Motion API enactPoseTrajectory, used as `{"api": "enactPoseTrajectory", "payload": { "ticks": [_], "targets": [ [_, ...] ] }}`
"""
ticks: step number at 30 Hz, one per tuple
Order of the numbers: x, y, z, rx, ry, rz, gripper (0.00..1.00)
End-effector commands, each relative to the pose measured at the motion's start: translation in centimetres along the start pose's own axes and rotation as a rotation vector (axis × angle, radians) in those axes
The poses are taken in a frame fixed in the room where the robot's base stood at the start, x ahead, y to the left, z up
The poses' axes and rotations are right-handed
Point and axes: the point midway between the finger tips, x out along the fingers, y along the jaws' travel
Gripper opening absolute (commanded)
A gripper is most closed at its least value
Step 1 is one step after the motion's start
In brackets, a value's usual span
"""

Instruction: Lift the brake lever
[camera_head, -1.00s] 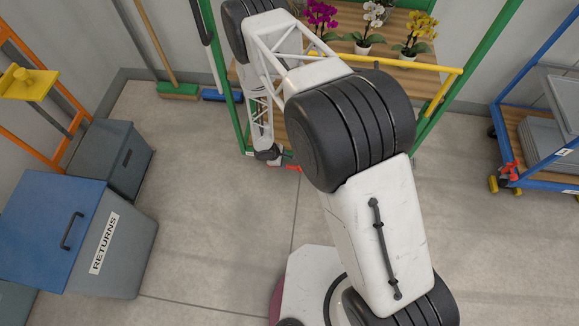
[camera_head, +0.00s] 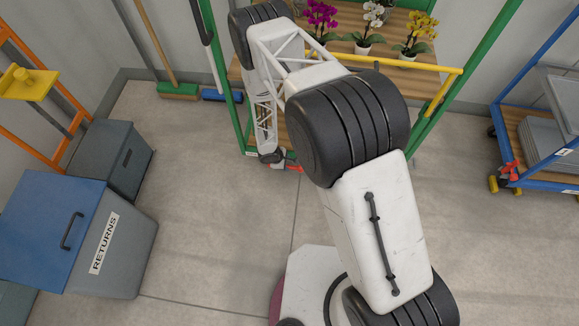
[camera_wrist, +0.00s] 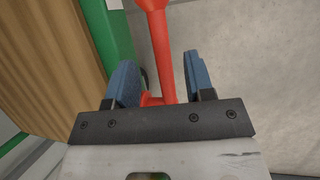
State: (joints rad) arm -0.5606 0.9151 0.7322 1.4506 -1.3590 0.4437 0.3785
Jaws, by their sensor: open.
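The red brake lever (camera_wrist: 162,45) shows in the wrist view as a bar running down from the top edge into the space between my fingers. In the head view only a small red piece of it (camera_head: 294,168) shows at the foot of the green trolley (camera_head: 231,100). My gripper (camera_wrist: 162,80) is open, with one blue-padded finger on each side of the lever. A gap shows between the lever and the right finger; the lower end near the left finger is partly hidden by the gripper body. My arm hides part of the trolley in the head view.
Potted orchids (camera_head: 370,30) stand on the trolley's wooden shelf behind a yellow bar (camera_head: 420,67). A blue-lidded returns bin (camera_head: 120,262) stands at left. A blue rack (camera_head: 545,178) with its own red lever stands at right. Bare floor (camera_head: 215,215) lies between.

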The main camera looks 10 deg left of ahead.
Motion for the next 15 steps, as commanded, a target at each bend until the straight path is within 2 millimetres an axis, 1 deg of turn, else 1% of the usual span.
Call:
{"api": "enactPoseTrajectory", "payload": {
  "ticks": [6,12,15],
  "targets": [
    [2.3,-0.1,0.0,-0.001,-0.001,-0.001,0.48],
    [4.0,-0.1,0.0,0.0,0.0,-0.001,0.48],
    [4.5,0.0,0.0,0.0,0.0,-0.001,0.48]
  ]
}}
